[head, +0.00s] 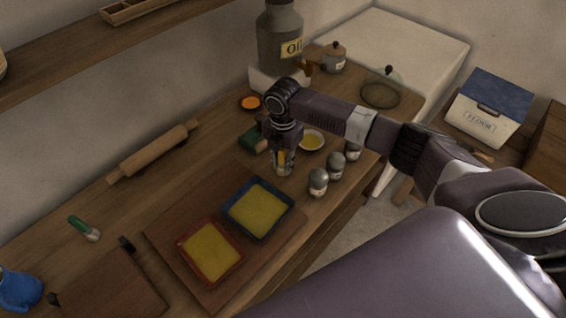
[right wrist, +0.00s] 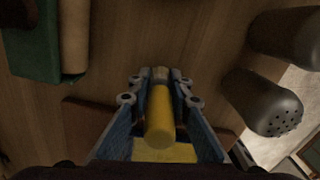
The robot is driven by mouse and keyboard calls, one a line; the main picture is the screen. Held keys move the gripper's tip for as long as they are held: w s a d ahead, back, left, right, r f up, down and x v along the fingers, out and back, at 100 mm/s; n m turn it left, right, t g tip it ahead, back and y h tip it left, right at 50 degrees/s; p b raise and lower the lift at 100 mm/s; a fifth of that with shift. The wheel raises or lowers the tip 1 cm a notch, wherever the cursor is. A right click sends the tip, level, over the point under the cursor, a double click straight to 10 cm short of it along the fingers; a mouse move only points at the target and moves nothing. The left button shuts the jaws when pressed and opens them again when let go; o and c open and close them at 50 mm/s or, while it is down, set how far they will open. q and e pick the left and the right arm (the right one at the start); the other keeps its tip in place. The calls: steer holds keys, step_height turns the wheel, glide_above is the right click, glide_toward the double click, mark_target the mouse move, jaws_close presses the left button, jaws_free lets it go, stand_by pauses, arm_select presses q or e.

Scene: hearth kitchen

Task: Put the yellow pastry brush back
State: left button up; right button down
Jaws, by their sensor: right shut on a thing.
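My right gripper (head: 283,168) is shut on the yellow pastry brush and points down over the wooden counter. In the right wrist view the brush's yellow handle (right wrist: 160,115) stands between the two fingers of the gripper (right wrist: 160,80); only a sliver of yellow (head: 282,158) shows in the head view. I cannot see its bristles clearly or tell whether it touches the counter. Close by is a blue-rimmed tray (head: 230,227) with a yellow filling, on a brown board (head: 165,236). A small bowl of yellow liquid (head: 312,140) sits just behind the gripper. My left gripper is out of view.
Several grey shakers (head: 318,184) stand along the counter's right edge. A green item (head: 250,140) lies left of the gripper. A red-rimmed tray (head: 183,262) shares the board. A rolling pin (head: 155,150) lies along the wall; an oil canister (head: 280,40) stands at the back.

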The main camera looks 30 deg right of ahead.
steer(key=c, duration=1.8)
jaws_free()
steer(key=shift+f, duration=0.1)
steer(key=shift+o, duration=0.2)
step_height(320, 180, up, 11)
steer(key=b, duration=0.2)
steer(key=shift+b, duration=0.4)
steer(key=shift+r, duration=0.7)
